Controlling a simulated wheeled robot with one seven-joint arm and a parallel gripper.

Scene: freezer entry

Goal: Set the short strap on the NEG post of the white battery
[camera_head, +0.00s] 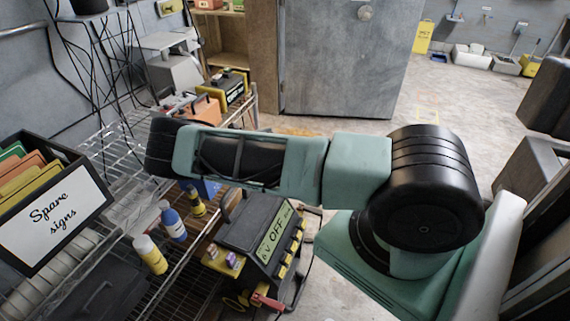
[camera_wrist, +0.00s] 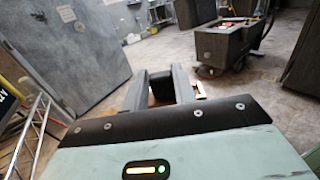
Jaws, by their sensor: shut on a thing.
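My gripper (camera_wrist: 172,86) shows in the wrist view with its two dark fingers closed on a small piece. The piece has a dark middle (camera_wrist: 161,88) and a copper-coloured edge that shows beside the right finger; it looks like the short strap, though its full shape is hidden by the fingers. It is held up, with the floor behind it. In the head view my arm crosses the middle and I cannot make out the gripper. I cannot make out the white battery or its NEG post in either view.
A wire rack (camera_head: 103,162) at the left bears a "Spare signs" bin (camera_head: 55,212), bottles (camera_head: 150,254) and a dark unit reading OFF (camera_head: 262,240). A grey door (camera_head: 345,60) stands at the back. A dark wheeled cart (camera_wrist: 222,47) stands ahead in the wrist view. Open floor lies between.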

